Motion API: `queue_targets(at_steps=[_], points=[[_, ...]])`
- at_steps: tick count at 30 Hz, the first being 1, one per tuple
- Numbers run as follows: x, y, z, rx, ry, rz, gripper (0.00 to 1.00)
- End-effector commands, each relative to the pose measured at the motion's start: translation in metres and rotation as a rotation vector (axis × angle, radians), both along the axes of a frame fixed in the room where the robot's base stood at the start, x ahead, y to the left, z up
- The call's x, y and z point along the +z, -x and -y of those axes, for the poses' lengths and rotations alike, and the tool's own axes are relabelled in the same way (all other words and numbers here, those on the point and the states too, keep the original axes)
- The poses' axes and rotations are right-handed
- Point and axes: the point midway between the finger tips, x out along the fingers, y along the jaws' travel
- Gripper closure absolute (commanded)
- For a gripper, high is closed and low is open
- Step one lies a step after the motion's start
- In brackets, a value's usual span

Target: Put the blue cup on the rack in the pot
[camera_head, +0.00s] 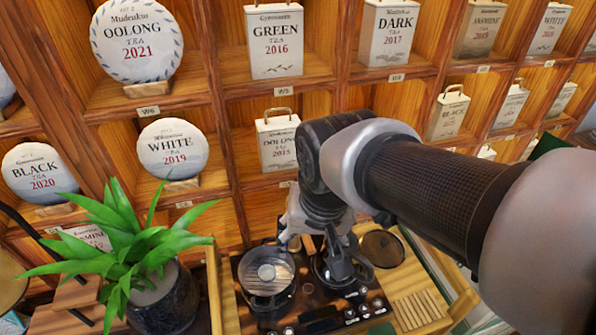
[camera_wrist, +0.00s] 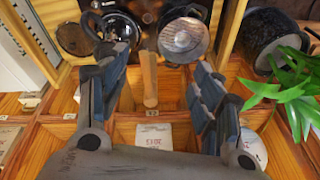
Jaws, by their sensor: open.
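A second dark round vessel (camera_wrist: 112,22) shows just beyond one finger in the wrist view. In the head view my gripper partly covers it. I cannot make out a blue cup in either view. Which part is the task's rack is unclear.
Wooden shelves with labelled tea cakes (camera_head: 137,42) and tins (camera_head: 274,42) stand behind. A potted plant (camera_head: 165,298) is left of the stove unit. A slatted wooden piece (camera_head: 415,310) and a brown disc (camera_head: 383,248) are to the right. A wooden handle (camera_wrist: 149,78) shows between my fingers' outlines.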

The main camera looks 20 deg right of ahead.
Motion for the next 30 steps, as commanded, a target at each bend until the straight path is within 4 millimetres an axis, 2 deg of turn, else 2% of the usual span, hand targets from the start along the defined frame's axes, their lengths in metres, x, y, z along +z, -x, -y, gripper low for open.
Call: queue_targets(at_steps=[1,3,6,10,21,26,30], points=[[0.009,0.017,0.006,0.041,0.013,0.036,0.4],[0.015,0.037,0.011,0.103,0.036,0.07,0.4],[0.018,0.059,0.016,0.174,0.066,0.108,0.4],[0.019,0.077,0.02,0.237,0.095,0.139,0.4],[0.018,0.083,0.021,0.263,0.107,0.148,0.4],[0.005,0.083,0.021,0.262,0.107,0.148,0.4],[0.008,0.083,0.021,0.262,0.107,0.148,0.4]])
